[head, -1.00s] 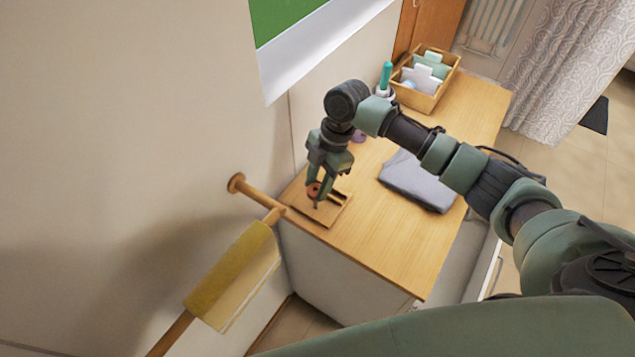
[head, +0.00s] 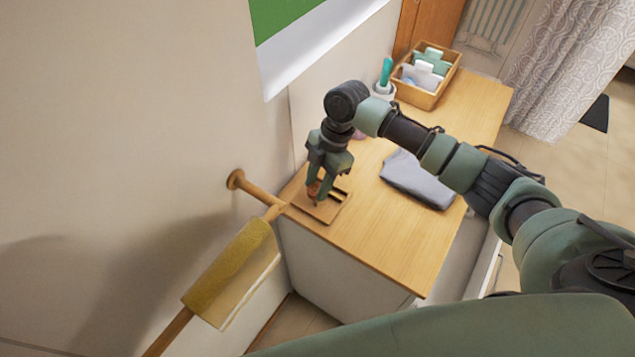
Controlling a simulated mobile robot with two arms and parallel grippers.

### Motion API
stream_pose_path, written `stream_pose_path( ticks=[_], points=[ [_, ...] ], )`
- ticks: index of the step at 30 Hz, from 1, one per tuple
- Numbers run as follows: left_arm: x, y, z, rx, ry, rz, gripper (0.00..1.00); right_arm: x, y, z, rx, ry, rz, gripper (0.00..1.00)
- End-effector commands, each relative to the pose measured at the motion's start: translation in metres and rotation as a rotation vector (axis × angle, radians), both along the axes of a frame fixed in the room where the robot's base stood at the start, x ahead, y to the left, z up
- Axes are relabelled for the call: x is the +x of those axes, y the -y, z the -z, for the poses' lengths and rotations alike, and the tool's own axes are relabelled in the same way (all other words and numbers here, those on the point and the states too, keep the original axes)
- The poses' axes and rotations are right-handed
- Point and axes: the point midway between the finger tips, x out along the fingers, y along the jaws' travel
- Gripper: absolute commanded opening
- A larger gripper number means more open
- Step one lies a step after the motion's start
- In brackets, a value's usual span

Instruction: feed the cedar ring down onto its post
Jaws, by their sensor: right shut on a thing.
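My right gripper (head: 318,199) points down over the small wooden board (head: 327,212) at the near left corner of the cart top. It is shut on the cedar ring (head: 314,189), a small reddish-brown piece between the fingertips. The ring is low, close to the board; whether it touches is too small to tell. The post is not clearly visible; the fingers and ring cover that part of the board. A dark slot shows on the board just right of the fingers. My left gripper is not in view.
A folded grey cloth (head: 418,179) lies right of the board. A wooden box with cards (head: 424,99) and a white pot with a teal item (head: 383,90) stand at the back. A wall rail with a yellow towel (head: 233,275) is at the left. The front wood top is clear.

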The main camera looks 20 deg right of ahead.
Motion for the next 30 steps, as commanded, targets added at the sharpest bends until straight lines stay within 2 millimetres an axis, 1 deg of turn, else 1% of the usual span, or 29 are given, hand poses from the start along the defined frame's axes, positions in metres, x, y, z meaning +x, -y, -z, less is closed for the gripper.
stream_pose_path(
  ticks=[1, 2, 3, 4, 13, 17, 20, 27, 30],
  points=[
    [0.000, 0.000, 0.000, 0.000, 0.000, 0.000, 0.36, 0.000, 0.000, 0.000, 0.000, 0.000, 0.000, 0.00],
    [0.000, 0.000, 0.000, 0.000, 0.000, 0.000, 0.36, 0.000, 0.000, 0.000, 0.000, 0.000, 0.000, 0.40],
    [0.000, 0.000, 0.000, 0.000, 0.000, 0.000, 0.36, 0.000, 0.000, 0.000, 0.000, 0.000, 0.000, 0.51],
    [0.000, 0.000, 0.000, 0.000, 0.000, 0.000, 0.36, 0.000, 0.000, 0.000, 0.000, 0.000, 0.000, 0.59],
    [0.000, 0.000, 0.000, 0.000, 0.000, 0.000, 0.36, 0.000, 0.000, 0.000, 0.000, 0.000, 0.000, 0.60],
    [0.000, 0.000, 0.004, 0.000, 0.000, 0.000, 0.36, 0.002, 0.003, -0.007, 0.001, 0.002, 0.000, 0.60],
    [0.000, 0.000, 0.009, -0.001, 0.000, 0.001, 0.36, 0.003, 0.007, -0.020, 0.000, 0.003, 0.000, 0.60],
    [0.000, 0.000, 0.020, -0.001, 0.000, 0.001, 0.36, 0.006, 0.018, -0.059, 0.001, 0.003, 0.001, 0.60],
    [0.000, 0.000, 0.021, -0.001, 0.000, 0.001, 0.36, 0.006, 0.021, -0.069, 0.001, 0.002, 0.000, 0.60]
  ],
)
